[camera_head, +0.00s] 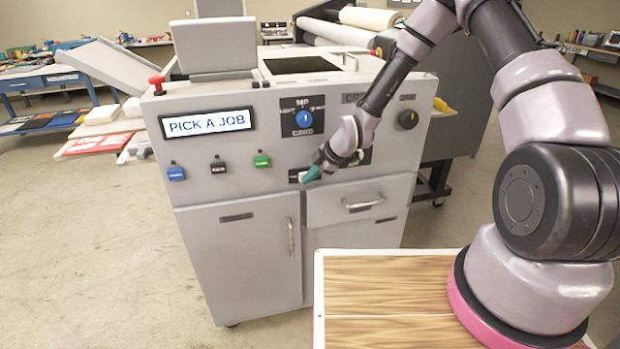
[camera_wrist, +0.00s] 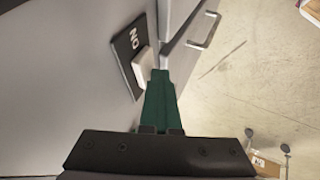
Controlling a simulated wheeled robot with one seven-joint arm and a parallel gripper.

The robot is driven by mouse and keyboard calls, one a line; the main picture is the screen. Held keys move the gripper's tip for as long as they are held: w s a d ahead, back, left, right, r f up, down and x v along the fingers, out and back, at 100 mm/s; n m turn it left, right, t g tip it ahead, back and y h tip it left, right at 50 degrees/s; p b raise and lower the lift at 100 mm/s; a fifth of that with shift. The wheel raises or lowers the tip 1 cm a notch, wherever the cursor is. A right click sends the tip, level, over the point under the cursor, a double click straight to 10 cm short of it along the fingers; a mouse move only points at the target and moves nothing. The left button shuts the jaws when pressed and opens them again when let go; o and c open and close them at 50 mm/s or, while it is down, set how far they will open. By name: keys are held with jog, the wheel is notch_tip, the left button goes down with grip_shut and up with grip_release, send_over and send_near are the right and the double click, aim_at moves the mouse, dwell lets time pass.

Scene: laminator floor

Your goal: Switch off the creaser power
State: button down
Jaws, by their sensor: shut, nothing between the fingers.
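The creaser (camera_head: 250,225) is a grey cabinet machine with a lit display reading "PICK A JOB" (camera_head: 206,124). In the wrist view, a white rocker switch (camera_wrist: 141,66) sits on a black plate marked "ON" (camera_wrist: 128,48). In the head view the switch plate (camera_head: 295,176) is mostly hidden by my gripper. My gripper (camera_head: 312,174) has green fingers that are shut and empty. It also shows in the wrist view (camera_wrist: 160,76), with its tips right beside the rocker's edge. I cannot tell whether they touch it.
A blue-centred selector knob (camera_head: 304,119) is above my gripper, and a dark knob (camera_head: 408,119) is to the right. Blue, black and green (camera_head: 262,161) toggles line the panel's left. A drawer handle (camera_head: 363,204) juts out below. A wooden top (camera_head: 385,290) lies in front.

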jog(key=shift+w, duration=0.1)
jog(key=shift+w+d+r, duration=0.1)
jog(key=shift+w+d, duration=0.45)
jog(key=shift+d, duration=0.25)
jog(key=s+v, duration=0.1)
jog(key=v, duration=0.9)
jog(key=shift+r, duration=0.25)
